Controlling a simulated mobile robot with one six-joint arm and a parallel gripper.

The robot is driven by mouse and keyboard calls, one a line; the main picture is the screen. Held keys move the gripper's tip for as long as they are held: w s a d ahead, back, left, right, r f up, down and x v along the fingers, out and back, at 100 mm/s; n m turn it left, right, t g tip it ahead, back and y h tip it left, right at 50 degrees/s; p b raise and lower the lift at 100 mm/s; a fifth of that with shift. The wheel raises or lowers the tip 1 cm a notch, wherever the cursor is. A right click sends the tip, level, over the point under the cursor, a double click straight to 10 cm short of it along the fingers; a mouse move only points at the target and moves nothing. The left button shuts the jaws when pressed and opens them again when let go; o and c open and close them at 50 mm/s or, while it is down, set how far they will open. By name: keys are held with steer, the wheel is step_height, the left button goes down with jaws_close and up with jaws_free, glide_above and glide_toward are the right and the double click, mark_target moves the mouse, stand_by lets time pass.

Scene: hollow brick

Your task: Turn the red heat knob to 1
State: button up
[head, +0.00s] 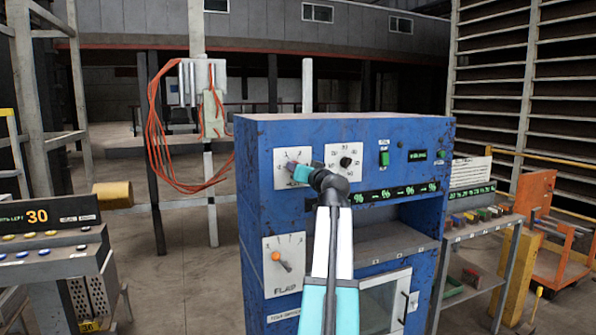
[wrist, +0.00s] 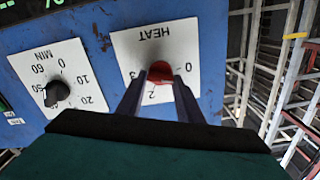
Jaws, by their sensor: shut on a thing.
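The red heat knob (wrist: 160,71) sits on a white plate marked HEAT (wrist: 140,45), which appears upside down in the wrist view. The digits 0, 2 and 3 show around the knob; I cannot see the 1 there. My gripper (wrist: 160,82) is shut on the red knob, with one finger on each side. Which digit the knob points at is unclear. In the head view, my gripper (head: 298,173) reaches the heat plate (head: 282,160) at the upper left of the blue machine (head: 262,215), and it hides the knob.
A minute dial with a black knob (head: 345,162) is right beside the heat plate. A FLAP dial with an orange knob (head: 281,260) is below. A green switch (head: 384,158) and a green display strip (head: 395,193) are to the right. A button console (head: 50,250) stands at left.

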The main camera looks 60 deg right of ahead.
steer(key=shift+d+r+m+p, duration=0.1)
steer(key=shift+m+p, duration=0.8)
steer(key=shift+m, duration=3.3)
steer(key=o, duration=1.1)
steer(key=shift+w, duration=0.15)
steer(key=shift+f, duration=0.2)
steer(key=b+v, duration=0.2)
steer(key=v, duration=1.2)
steer(key=shift+r+b, duration=0.1)
steer(key=shift+b, duration=0.25)
